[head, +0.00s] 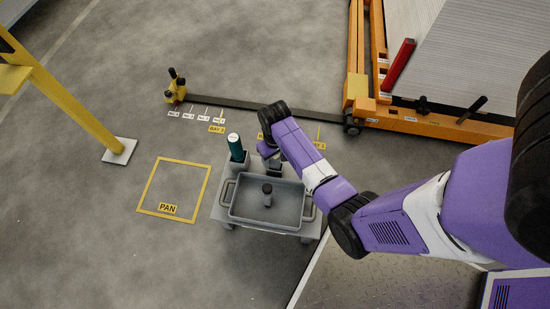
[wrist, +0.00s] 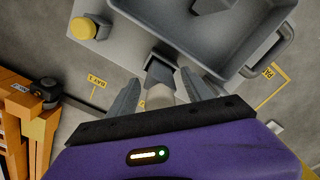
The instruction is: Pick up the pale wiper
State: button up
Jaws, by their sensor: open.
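A pale, rounded piece, which looks like the pale wiper (wrist: 160,94), shows between the fingers of my gripper (wrist: 162,78) in the wrist view. A dark grey block sits at its far end; I cannot tell if it is part of the wiper or a holder. My gripper is open, with one finger on each side of the pale piece; contact cannot be made out. In the head view my gripper (head: 271,151) is low at the back edge of the small grey table (head: 222,213), and my arm hides the wiper there.
A grey pan (head: 240,207) with a dark upright piece (head: 267,196) inside stands on the table. A yellow knob (wrist: 82,29) shows in the wrist view. An orange frame (head: 440,128) lies at the back right.

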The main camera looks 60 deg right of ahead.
grip_shut()
jog(key=shift+r, duration=0.1)
